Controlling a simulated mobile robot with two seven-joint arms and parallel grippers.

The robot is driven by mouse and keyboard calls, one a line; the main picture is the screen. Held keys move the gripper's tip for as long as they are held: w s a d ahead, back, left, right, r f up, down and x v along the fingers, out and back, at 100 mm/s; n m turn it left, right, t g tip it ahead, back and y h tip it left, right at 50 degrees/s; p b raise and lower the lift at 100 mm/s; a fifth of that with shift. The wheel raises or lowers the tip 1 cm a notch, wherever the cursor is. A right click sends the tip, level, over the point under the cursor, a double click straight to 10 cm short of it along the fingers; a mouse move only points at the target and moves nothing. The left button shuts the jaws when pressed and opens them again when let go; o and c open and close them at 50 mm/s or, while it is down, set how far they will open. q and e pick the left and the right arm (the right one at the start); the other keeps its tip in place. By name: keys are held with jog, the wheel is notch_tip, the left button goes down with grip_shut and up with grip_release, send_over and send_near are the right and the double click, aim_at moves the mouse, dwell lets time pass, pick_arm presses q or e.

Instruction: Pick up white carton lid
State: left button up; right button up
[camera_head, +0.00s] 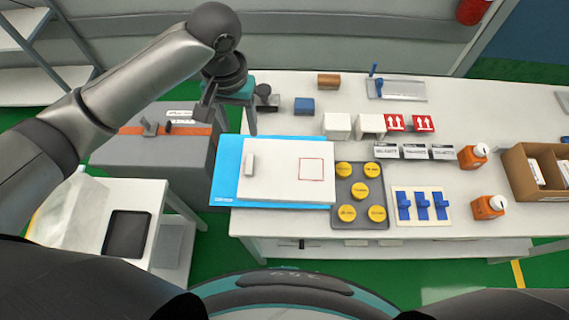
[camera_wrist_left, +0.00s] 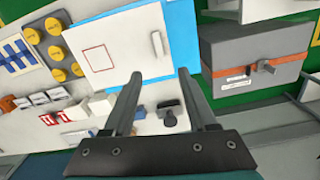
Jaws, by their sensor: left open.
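My left gripper (camera_head: 230,116) is open and empty above the table's back left side, behind the white board; it also shows in the left wrist view (camera_wrist_left: 160,76). A flat white board (camera_head: 273,184) lies on a blue sheet (camera_head: 226,176), with a red square outline at its right. A small white bar-shaped piece (camera_head: 249,164) is on the board's left part; it shows between and beyond my fingertips in the wrist view (camera_wrist_left: 157,44). Two small white cartons (camera_head: 337,126) (camera_head: 371,126) stand behind the board. I cannot tell for certain which white piece is the carton lid.
A grey tray (camera_head: 342,216) with several yellow caps is right of the board. Beyond it are blue clips on a white plate (camera_head: 397,211), orange bottles (camera_head: 473,157) and a brown box (camera_head: 515,178). A grey case (camera_head: 140,155) stands left of the table.

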aim_at(249, 163)
pick_arm(q)
jog(key=shift+n, duration=0.8)
notch_tip(249, 163, down, 15)
jog(key=b, duration=0.3)
jog(key=shift+s+d+f, duration=0.1)
jog(key=shift+s+d, duration=0.05)
grip_shut()
